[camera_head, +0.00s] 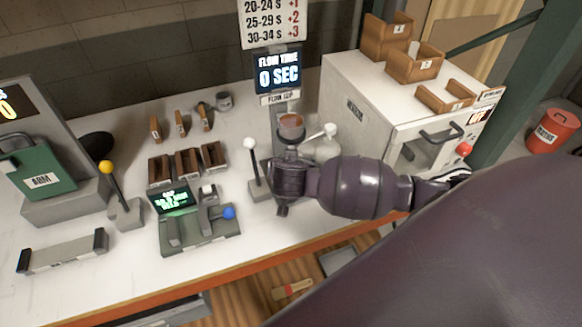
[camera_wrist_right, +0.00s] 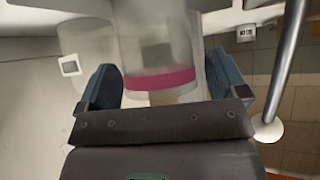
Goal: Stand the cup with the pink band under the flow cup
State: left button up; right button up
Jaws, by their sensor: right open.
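The flow cup (camera_head: 291,124), a small holder with a brown content, is on its stand below the timer in the head view. My right gripper (camera_head: 290,178) is just below and in front of it. In the right wrist view, the clear cup with the pink band (camera_wrist_right: 160,79) is between the two open blue-grey fingers of my right gripper (camera_wrist_right: 164,84). The fingers are on either side of it, with the jaws not closed on it. In the head view my gripper hides the cup, so I cannot tell whether it is centred under the flow cup. My left gripper is not in view.
A white-knobbed lever (camera_head: 250,145) stands close to the left of my gripper. A scale (camera_head: 200,238) with a blue knob is at front left. A white cabinet (camera_head: 370,90) is on the right, with a pale rounded object (camera_head: 322,148) beside it.

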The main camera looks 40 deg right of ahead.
pick_arm(q)
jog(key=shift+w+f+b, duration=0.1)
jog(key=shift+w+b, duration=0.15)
jog(key=shift+b, duration=0.3)
pick_arm(e)
jog(key=v, duration=1.2)
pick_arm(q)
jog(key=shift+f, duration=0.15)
